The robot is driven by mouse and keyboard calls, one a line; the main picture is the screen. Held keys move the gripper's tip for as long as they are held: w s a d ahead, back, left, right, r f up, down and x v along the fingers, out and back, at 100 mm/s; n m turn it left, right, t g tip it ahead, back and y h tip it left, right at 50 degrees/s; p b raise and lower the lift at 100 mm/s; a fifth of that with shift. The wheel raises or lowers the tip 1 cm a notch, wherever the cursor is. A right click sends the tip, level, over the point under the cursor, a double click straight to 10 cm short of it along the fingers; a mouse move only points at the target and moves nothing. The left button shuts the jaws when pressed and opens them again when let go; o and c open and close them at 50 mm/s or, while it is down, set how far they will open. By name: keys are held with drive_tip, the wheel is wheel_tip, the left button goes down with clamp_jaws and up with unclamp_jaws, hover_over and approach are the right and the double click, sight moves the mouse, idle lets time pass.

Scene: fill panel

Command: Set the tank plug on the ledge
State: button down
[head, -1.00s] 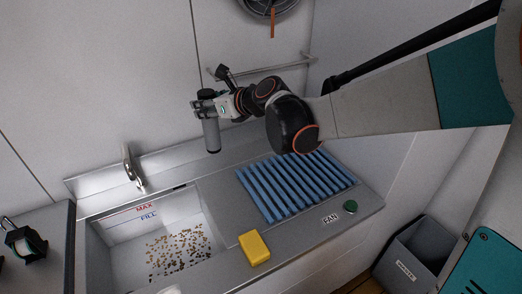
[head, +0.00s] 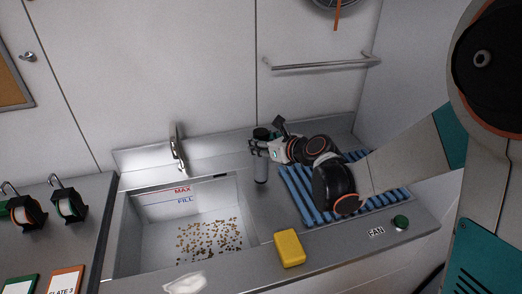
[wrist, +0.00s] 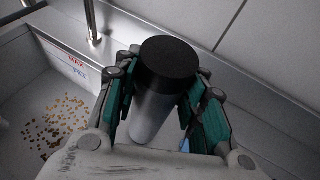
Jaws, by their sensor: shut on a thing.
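My gripper (head: 260,147) is shut on an upright grey cylinder (head: 261,171) with a black top. In the wrist view the cylinder (wrist: 152,112) stands between the green finger pads of my gripper (wrist: 158,100). It is over the steel counter just right of the sink tank (head: 150,228); I cannot tell whether its foot touches the counter. No other thing looks like a tank plug, and I cannot tell for sure that the cylinder is it. A raised steel ledge (head: 215,147) runs along the wall behind the sink, beyond my gripper.
A tap (head: 178,150) stands at the back left of my gripper. A blue slatted rack (head: 297,195) lies to the right, under my arm. A yellow sponge (head: 289,248) and a green FAN button (head: 400,222) are near the front edge. Brown bits lie in the tank.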

drive_tip(key=shift+f, duration=0.85)
drive_tip(key=shift+f+b, duration=0.2)
drive_tip(key=shift+b, duration=0.15)
drive_tip(key=c, duration=1)
unclamp_jaws()
drive_tip(key=shift+r, duration=0.1)
